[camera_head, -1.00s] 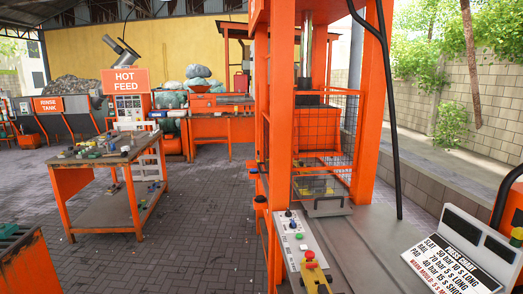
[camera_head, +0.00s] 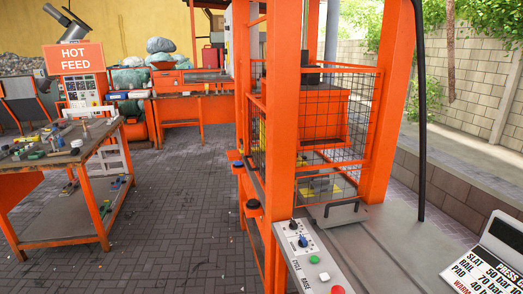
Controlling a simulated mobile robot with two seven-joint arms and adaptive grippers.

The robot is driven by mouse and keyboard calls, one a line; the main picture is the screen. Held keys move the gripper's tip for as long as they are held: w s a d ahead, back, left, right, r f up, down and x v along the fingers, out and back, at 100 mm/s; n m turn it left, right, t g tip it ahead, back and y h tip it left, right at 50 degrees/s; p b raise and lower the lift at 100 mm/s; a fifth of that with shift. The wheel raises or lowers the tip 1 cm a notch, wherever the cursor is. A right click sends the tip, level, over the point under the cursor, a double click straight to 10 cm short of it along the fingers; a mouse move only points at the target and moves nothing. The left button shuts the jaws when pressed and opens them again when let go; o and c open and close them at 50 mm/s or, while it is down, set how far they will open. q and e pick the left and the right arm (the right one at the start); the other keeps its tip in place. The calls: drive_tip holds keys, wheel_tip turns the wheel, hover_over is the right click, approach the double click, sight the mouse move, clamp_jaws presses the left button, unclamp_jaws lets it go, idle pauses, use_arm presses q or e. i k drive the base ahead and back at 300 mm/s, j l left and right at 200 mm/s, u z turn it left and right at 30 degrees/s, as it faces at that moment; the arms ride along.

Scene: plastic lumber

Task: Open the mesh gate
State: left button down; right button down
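The mesh gate (camera_head: 334,125) is a black wire grid in an orange frame on the front of the tall orange press (camera_head: 281,120). It appears to stand across the opening between the two front posts. Behind the mesh an orange block and a yellow-marked plate show in part. A dark handle-like bar (camera_head: 341,209) is at the foot of the opening, above the grey bed. Neither of my grippers is in the head view.
A control panel (camera_head: 311,262) with buttons sits at the press's front left. A grey bed (camera_head: 385,245) extends right, with a press chart (camera_head: 490,262) beyond. A cluttered orange workbench (camera_head: 60,150) stands left, with clear paved floor (camera_head: 185,205) between. A black hose (camera_head: 420,110) hangs at right.

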sight(263, 107)
drive_tip(key=i+j+z, duration=0.15)
drive_tip(key=i+j, duration=0.2)
drive_tip(key=i+j+z, duration=0.25)
drive_tip(key=z, duration=0.15)
drive_tip(key=i+j+z, duration=0.25)
drive_tip(key=j+z, duration=0.2)
drive_tip(key=i+j, duration=0.15)
drive_tip(key=j, duration=0.15)
drive_tip(key=i+j+z, duration=0.15)
drive_tip(key=j, duration=0.15)
drive_tip(key=i+j, duration=0.15)
drive_tip(key=j, duration=0.2)
drive_tip(key=z, duration=0.05)
